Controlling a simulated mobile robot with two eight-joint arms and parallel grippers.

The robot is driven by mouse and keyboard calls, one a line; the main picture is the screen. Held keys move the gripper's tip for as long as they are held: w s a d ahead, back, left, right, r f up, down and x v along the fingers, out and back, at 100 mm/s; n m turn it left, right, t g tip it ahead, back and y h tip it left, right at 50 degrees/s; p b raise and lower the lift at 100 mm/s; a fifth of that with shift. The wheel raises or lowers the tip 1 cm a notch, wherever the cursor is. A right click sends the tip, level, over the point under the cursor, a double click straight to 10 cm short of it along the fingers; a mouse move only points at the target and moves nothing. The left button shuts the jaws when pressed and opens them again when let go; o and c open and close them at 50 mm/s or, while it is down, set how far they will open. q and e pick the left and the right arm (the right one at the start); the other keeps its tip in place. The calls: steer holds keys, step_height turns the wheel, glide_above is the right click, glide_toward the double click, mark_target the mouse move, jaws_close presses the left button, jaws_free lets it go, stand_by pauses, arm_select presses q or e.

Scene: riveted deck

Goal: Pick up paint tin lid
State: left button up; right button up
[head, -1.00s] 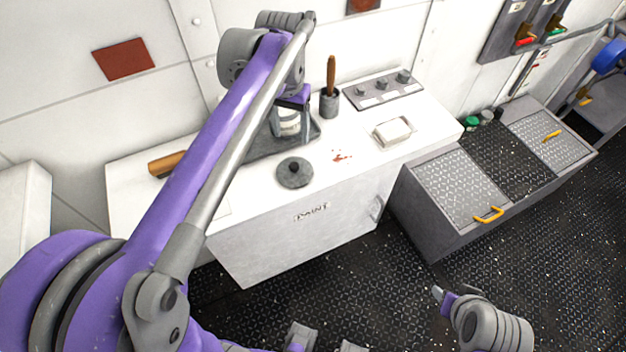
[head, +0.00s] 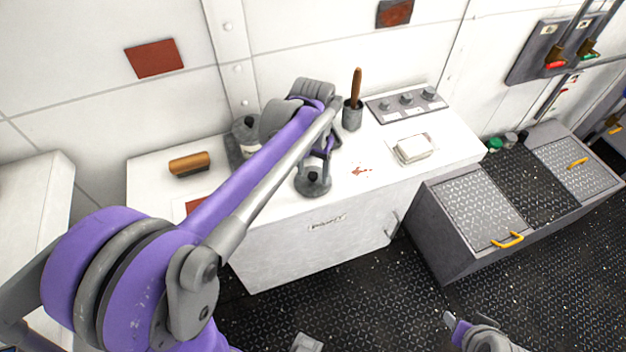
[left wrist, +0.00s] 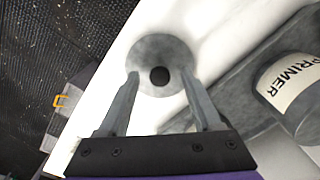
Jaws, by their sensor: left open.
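The paint tin lid, a round grey disc with a black knob, lies on the white counter and shows in the head view (head: 313,186) and the left wrist view (left wrist: 160,48). My left gripper (left wrist: 160,78) is open over it, with the knob between its fingertips in the picture; contact cannot be told. In the head view the left gripper (head: 320,164) partly covers the lid. A tin labelled PRIMER (left wrist: 294,92) stands on a dark tray beside the lid. My right gripper (head: 450,319) is low over the floor, its jaws unclear.
The white counter (head: 440,150) also holds a wooden-backed brush (head: 189,163), a cup (head: 352,116) with a wooden handle, a white block in a dish (head: 412,149) and a knob panel (head: 405,103). Red spots lie right of the lid. Grey lockers (head: 475,208) stand at right.

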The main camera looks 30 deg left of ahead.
arm_select(q)
jaws_close()
stand_by(0.3)
